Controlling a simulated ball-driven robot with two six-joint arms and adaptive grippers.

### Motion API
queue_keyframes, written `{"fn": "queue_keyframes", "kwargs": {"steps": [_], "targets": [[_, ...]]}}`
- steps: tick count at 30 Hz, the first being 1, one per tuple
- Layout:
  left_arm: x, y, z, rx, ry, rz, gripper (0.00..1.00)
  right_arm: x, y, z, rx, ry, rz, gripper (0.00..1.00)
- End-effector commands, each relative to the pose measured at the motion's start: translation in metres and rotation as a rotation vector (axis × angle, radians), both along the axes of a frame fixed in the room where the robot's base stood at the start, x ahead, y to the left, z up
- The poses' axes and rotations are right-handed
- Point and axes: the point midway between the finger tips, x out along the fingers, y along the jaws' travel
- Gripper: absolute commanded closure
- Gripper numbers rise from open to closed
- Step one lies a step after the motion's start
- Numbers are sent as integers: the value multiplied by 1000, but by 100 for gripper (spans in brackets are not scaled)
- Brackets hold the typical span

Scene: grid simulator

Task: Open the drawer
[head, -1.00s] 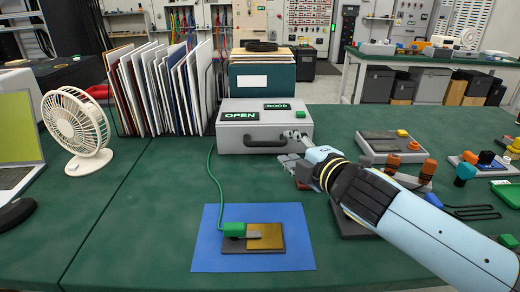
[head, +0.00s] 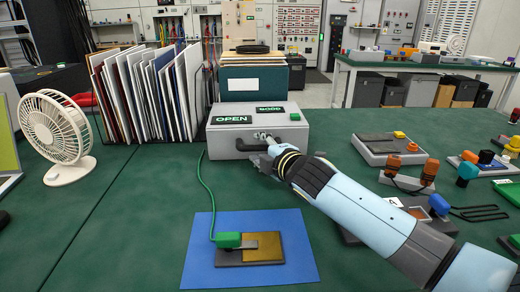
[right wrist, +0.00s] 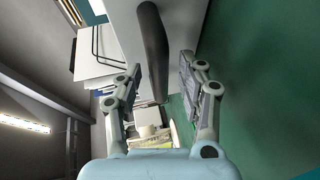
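A grey drawer box (head: 260,122) with OPEN and GOOD labels stands on the green table, with a dark bar handle (head: 238,146) on its front. It looks shut. My right gripper (head: 262,146) is at the right part of the handle in the head view and hides some of it. In the right wrist view its two fingers (right wrist: 160,82) are spread apart. The dark handle (right wrist: 152,45) lies between them, nearer the left finger, and no grip on it shows. My left gripper is not in view.
A blue mat (head: 200,270) with a green-clipped plate lies in front of the box. A fan (head: 55,130) and a rack of folders (head: 145,95) stand to the left. A grey tray (head: 390,150) and small coloured parts are to the right.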

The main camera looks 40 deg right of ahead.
Motion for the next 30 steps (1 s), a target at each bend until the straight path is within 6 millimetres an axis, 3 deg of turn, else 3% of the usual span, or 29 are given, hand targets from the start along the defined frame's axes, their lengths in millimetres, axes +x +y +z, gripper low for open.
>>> {"fn": "queue_keyframes", "kwargs": {"steps": [11, 20, 30], "targets": [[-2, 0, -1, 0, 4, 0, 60, 6, -1, -1, -1, 0, 0, 61], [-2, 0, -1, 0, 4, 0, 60, 6, -1, -1, -1, 0, 0, 100], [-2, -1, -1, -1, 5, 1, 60, 6, -1, -1, 0, 0, 0, 100]]}}
